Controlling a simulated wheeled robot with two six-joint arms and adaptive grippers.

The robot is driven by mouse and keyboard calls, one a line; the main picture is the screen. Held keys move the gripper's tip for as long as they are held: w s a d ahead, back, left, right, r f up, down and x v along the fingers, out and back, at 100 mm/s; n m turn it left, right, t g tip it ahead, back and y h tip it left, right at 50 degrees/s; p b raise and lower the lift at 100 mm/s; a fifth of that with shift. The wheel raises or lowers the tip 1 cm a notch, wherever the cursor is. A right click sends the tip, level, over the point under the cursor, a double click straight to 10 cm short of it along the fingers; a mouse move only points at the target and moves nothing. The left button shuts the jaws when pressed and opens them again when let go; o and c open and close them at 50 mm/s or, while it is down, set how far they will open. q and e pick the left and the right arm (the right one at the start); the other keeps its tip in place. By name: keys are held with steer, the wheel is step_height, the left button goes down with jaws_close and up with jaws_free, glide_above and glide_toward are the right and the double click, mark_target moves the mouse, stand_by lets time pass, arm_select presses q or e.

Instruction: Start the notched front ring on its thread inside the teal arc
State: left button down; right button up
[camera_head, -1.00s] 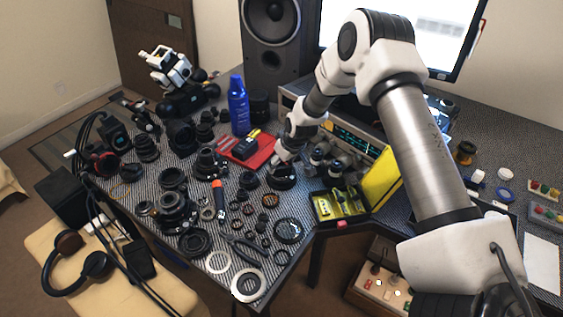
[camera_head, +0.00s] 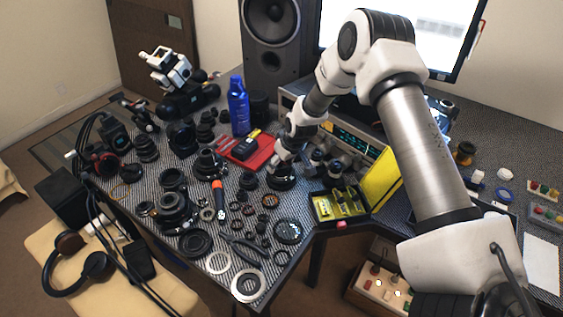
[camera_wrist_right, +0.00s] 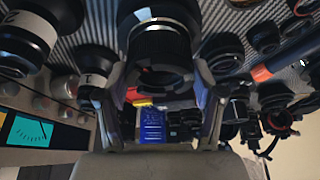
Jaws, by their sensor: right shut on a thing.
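My right gripper (camera_head: 277,163) reaches down over a dark lens body (camera_head: 281,181) on the patterned bench, right of the red tray. In the right wrist view, the gripper's fingers (camera_wrist_right: 164,100) stand on both sides of a dark ring (camera_wrist_right: 160,78), which I take for the notched front ring. It is shut on this ring. The ring lies in line with the black lens barrel (camera_wrist_right: 158,18); whether they touch or the thread has caught, I cannot tell. I cannot make out the teal arc. My left gripper is not in view.
A red tray (camera_head: 262,157) and blue bottle (camera_head: 238,106) stand behind the work spot. An open yellow case (camera_head: 380,180) stands close on the right. Many lens parts and an orange-handled screwdriver (camera_head: 217,188) crowd the bench to the left. Little free room shows.

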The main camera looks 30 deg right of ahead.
steer(key=shift+f+b, duration=0.35)
stand_by(0.7)
steer(key=o, duration=1.2)
steer(key=shift+c, duration=0.2)
steer(key=v, duration=1.2)
